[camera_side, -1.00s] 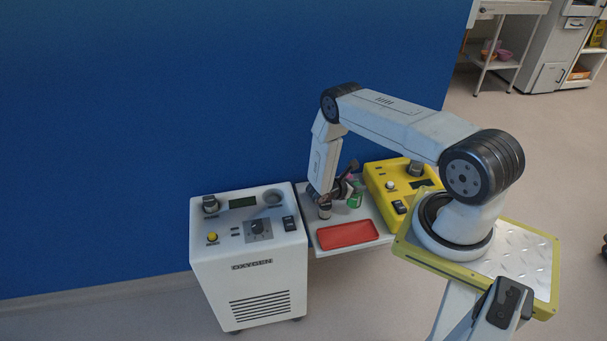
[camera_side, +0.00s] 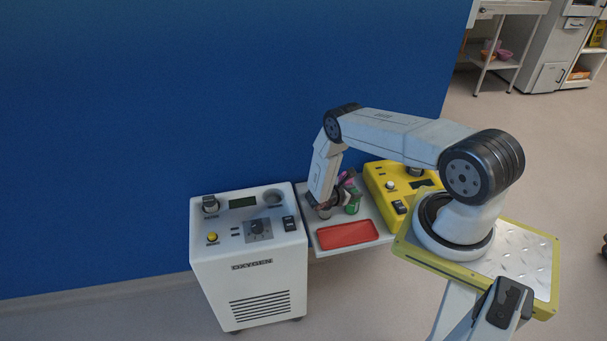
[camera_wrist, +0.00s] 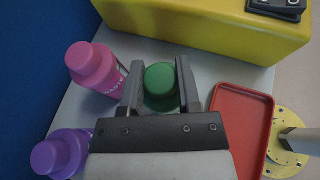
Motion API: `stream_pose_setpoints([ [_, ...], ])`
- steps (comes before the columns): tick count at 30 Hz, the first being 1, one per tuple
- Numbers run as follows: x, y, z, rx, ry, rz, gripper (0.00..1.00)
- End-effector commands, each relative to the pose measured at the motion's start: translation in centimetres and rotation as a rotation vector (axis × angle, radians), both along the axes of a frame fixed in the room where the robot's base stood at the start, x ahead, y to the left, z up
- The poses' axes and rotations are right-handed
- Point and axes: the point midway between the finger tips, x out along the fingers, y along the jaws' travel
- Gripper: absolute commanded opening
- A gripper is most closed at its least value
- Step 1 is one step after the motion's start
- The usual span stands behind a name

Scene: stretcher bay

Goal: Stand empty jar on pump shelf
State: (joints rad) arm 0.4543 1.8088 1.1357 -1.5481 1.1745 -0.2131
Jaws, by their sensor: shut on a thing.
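A green jar (camera_wrist: 161,81) with a round green top sits between the two fingers of my gripper (camera_wrist: 162,88) in the wrist view. The fingers are shut on it. In the side view the green jar (camera_side: 352,208) shows beside my gripper (camera_side: 340,202), above or on the pale grey shelf (camera_side: 373,233); I cannot tell whether its base touches. No marking shows whether it is empty. A pink bottle (camera_wrist: 92,66) stands to the left of the gripper in the wrist view, and a purple bottle (camera_wrist: 62,152) below it.
A red tray (camera_side: 346,235) lies on the shelf's front part, right of the gripper in the wrist view (camera_wrist: 242,125). A yellow device (camera_side: 392,187) stands on the right, a white oxygen unit (camera_side: 262,272) on the left. A blue wall (camera_side: 200,100) rises behind.

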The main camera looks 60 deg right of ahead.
Motion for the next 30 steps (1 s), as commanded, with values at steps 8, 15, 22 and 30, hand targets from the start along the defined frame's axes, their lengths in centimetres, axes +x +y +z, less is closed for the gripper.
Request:
stream_pose_setpoints([
  [8, -0.05, 0.02, -0.31, -0.001, 0.001, 0.000, 0.00],
  [15, -0.04, 0.01, -0.26, 0.000, 0.001, 0.000, 0.77],
  [22, -0.02, 0.01, -0.21, 0.000, 0.001, 0.000, 0.77],
  [30, 0.46, 0.91, 0.44, 0.000, 0.001, 0.003, 0.77],
])
